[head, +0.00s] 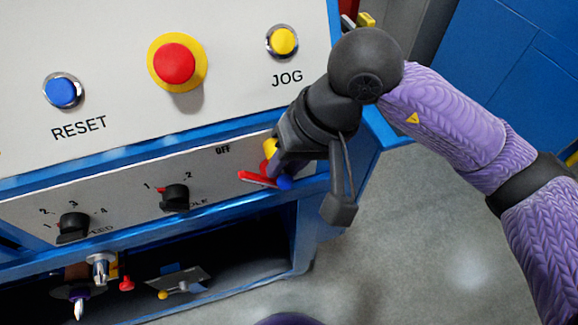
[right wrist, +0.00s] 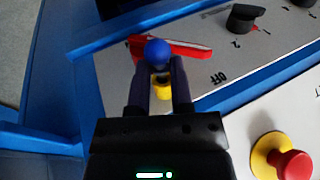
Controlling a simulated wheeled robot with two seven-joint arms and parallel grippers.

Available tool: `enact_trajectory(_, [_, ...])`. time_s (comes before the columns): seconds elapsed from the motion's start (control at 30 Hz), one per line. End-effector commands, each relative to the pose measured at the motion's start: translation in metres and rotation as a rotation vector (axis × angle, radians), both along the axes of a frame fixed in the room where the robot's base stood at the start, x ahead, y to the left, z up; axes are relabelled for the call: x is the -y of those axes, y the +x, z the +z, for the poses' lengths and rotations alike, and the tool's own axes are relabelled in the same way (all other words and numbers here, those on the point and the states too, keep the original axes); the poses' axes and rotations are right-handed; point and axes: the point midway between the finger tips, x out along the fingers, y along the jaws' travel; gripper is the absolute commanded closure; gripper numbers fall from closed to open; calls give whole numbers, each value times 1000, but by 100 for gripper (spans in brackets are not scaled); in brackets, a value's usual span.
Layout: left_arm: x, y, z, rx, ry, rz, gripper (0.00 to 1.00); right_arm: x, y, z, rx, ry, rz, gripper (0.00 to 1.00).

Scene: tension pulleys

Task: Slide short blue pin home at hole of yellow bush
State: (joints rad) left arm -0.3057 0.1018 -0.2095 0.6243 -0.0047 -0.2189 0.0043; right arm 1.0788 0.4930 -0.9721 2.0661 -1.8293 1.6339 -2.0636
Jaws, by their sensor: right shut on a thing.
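My right gripper (head: 283,170) is at the lower right of the grey control panel. It is shut on the short blue pin (head: 285,183); its round blue head (right wrist: 157,52) shows between the fingertips in the right wrist view. The yellow bush (head: 270,147) is partly hidden by the gripper in the head view, and in the right wrist view its yellow rim (right wrist: 162,91) shows between the fingers. The pin's shank and the hole are hidden, so I cannot tell how deep the pin sits. My left gripper is not in view.
A red lever (head: 258,179) lies right beside the pin and fingertips. Black knobs (head: 175,197) are to the left on the panel. A large red button (head: 174,63) is above. An open dark bay below holds a few small parts (head: 180,286).

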Motion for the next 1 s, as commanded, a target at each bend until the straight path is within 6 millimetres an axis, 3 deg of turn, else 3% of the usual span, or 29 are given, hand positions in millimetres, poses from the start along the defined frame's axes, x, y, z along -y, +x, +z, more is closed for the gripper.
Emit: enact_trajectory(1.0, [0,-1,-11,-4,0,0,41,-4,13,0,2,2,-1,100])
